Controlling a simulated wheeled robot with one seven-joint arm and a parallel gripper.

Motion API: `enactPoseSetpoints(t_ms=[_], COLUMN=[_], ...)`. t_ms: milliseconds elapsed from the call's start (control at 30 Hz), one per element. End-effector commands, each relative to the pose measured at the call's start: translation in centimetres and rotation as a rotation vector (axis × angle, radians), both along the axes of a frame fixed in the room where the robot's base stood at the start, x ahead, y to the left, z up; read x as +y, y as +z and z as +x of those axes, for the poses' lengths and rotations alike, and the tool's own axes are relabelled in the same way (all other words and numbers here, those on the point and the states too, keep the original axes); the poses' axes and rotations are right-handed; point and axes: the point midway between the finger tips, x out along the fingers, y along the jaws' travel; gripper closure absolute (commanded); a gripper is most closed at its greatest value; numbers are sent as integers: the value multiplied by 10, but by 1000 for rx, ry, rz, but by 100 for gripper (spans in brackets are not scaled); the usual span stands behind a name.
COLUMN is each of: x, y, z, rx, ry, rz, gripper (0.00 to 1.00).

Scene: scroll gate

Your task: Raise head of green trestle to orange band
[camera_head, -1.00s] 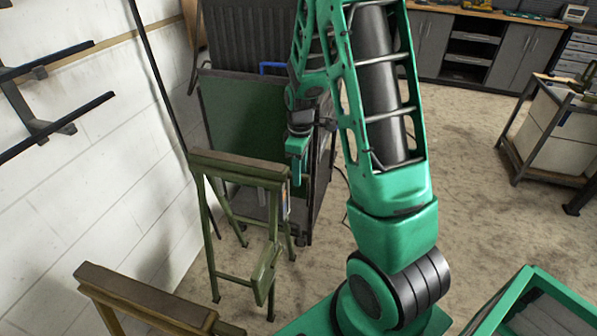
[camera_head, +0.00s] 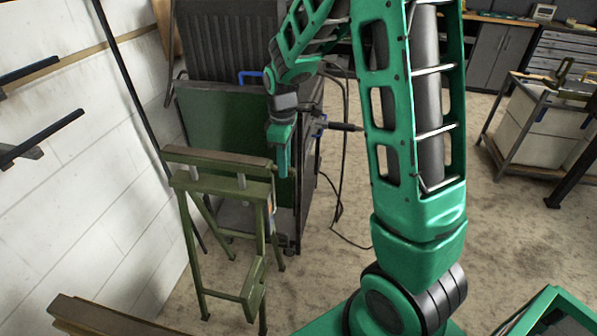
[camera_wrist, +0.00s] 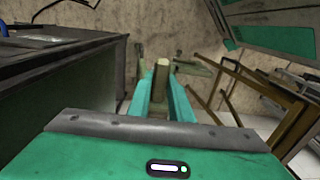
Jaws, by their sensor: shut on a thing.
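The green trestle (camera_head: 190,233) stands by the white wall in the head view. Its head (camera_head: 215,157), a brown-topped green beam, sits above the frame with short pale posts (camera_head: 241,181) showing in the gap. My gripper (camera_head: 282,162) is at the head's right end. In the wrist view its two teal fingers (camera_wrist: 159,92) are shut on the head, whose end (camera_wrist: 160,72) shows between them. A small label with a little orange (camera_head: 271,207) is on the right leg. I cannot make out an orange band on the posts.
A dark cart with a green panel (camera_head: 222,125) stands close behind the trestle. A second, brown trestle (camera_head: 105,317) is at the bottom left. Dark rack arms (camera_head: 42,137) stick out from the wall. Open floor lies to the right.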

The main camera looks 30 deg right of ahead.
Motion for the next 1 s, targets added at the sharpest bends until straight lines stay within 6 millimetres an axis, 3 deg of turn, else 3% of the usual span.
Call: enactPoseSetpoints(t_ms=[33, 200, 533, 567, 633, 1000], x=[5, 5, 5, 5, 6, 8], y=[15, 37, 39, 39, 39, 42], z=[4, 4, 4, 4, 4, 3], rx=[-13, -9, -9, -8, -7, -5], ry=[9, 8, 8, 7, 8, 12], rz=[-2, -3, -4, -5, -4, -2], gripper=[100, 100, 100, 77, 62, 62])
